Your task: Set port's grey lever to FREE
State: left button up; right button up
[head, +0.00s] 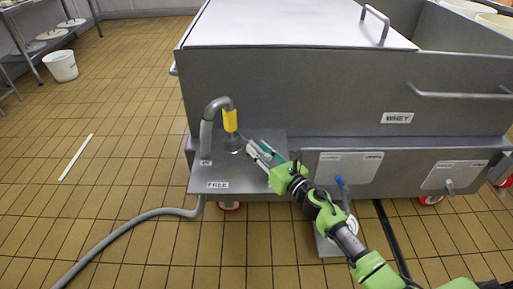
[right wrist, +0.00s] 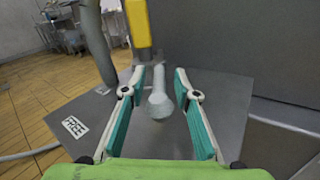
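The grey lever (right wrist: 159,98) is a light grey handle with a thick rounded end, below the yellow part of the port (right wrist: 137,22). It points toward my right wrist camera. My right gripper (right wrist: 159,84) is open, with one teal-padded finger on each side of the lever and gaps showing on both sides. In the head view my right gripper (head: 257,149) is low over the grey shelf, just right of the port (head: 230,121); its fingers partly hide the lever there. The FREE label (head: 217,185) is on the shelf's front, and left of the lever in the right wrist view (right wrist: 75,127). My left gripper is not in view.
A grey hose (head: 150,214) runs from the shelf (head: 245,180) to the floor. A small IN label (head: 205,162) sits by the bent pipe. The vat wall (head: 300,95) rises behind. A blue-tipped handle (head: 340,182) stands near my right arm. The tiled floor at left is mostly clear.

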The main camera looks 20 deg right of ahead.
jog(key=shift+x, duration=0.8)
grip_shut()
